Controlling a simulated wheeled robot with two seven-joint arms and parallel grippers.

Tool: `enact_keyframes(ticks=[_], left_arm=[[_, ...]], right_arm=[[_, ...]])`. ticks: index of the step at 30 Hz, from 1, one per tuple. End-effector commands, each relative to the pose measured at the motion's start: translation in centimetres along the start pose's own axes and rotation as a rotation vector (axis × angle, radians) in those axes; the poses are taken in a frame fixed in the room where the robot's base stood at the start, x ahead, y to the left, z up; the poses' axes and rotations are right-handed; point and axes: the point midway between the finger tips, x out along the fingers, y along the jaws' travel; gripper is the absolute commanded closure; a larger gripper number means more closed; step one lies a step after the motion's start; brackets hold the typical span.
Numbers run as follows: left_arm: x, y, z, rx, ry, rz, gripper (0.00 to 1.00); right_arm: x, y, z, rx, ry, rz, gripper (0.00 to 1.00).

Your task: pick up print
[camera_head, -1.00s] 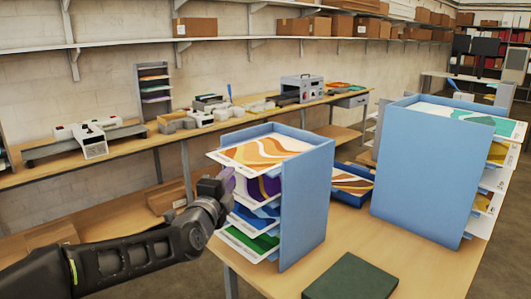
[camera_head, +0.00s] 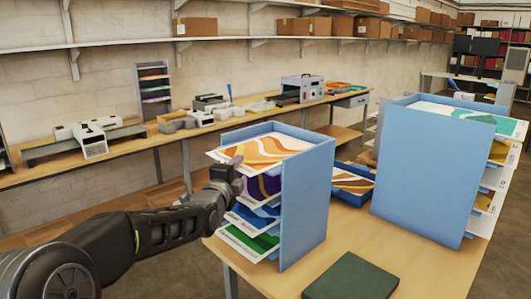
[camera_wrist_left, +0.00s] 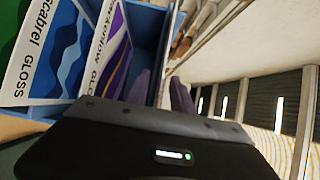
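A blue sorter rack (camera_head: 305,200) stands on the near table with several prints on its shelves. The top print (camera_head: 262,150), orange, brown and white, sticks out at the front left. Below it are a purple print (camera_head: 262,187), a blue one (camera_head: 255,215) and a green one (camera_head: 250,242). My left gripper (camera_head: 235,162) is at the front edge of the top print, one finger showing above it. In the left wrist view its two fingers (camera_wrist_left: 160,92) are apart, with the purple print (camera_wrist_left: 115,55) and blue print (camera_wrist_left: 45,45) to their left. My right gripper is not in view.
A second, larger blue rack (camera_head: 430,170) holds prints at the right. A blue tray (camera_head: 352,197) with a print lies between the racks. A dark green mat (camera_head: 350,277) lies in front. The wooden table (camera_head: 400,250) is bare around it.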

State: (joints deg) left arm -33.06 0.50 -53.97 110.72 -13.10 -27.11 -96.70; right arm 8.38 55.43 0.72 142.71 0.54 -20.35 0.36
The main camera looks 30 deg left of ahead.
Motion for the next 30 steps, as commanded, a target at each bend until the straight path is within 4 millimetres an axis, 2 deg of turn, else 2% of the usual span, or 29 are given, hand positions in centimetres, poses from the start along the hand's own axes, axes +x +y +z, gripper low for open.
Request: enact_keyframes(ticks=[4,22,30], left_arm=[[0.86,0.06,0.03,0.000,0.000,0.001,0.72],[0.86,0.03,0.02,-0.001,0.000,0.001,0.72],[0.86,0.03,0.01,-0.001,0.000,0.001,0.94]], right_arm=[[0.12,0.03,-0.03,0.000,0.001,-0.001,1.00],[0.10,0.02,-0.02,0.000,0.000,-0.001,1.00],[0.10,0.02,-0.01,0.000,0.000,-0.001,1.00]])
